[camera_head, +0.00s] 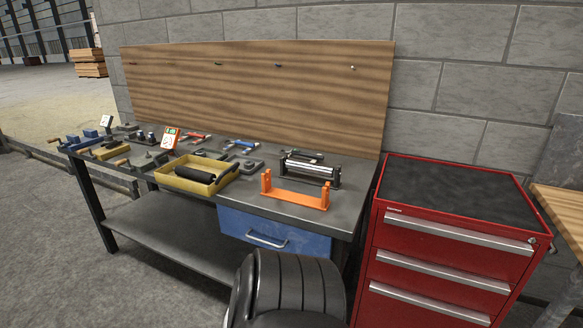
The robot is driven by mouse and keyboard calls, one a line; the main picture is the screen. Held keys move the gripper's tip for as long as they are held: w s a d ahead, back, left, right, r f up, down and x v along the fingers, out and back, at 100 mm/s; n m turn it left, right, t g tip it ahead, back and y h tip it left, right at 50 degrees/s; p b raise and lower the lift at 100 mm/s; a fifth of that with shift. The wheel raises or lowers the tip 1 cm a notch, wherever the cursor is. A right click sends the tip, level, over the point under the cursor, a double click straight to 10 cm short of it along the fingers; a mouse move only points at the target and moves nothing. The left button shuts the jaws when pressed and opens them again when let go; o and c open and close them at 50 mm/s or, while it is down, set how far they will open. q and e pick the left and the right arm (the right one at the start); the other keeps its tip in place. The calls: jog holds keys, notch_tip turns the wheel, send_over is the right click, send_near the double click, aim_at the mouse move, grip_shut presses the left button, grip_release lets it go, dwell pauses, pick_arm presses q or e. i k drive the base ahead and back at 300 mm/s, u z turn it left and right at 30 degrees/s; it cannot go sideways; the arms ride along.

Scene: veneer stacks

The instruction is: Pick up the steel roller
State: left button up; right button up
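The steel roller (303,160) is a shiny cylinder lying in a dark cradle (334,180) near the right end of the grey workbench (335,223). An empty orange stand (293,195) with two upright ends is in front of it, close to the bench's front edge. A black roller (196,175) lies in a yellow tray (222,186) to the left. Neither of my grippers is in view.
A red drawer cabinet (440,240) stands right of the bench. A wooden back panel (260,85) rises behind it. Clamps, a red-and-white meter (169,138) and other small tools crowd the bench's left half. A blue drawer (268,236) is under the right end.

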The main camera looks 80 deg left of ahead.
aim_at(316, 169)
jog(key=u, duration=0.9)
jog(key=i, duration=0.8)
jog(key=u, duration=0.95)
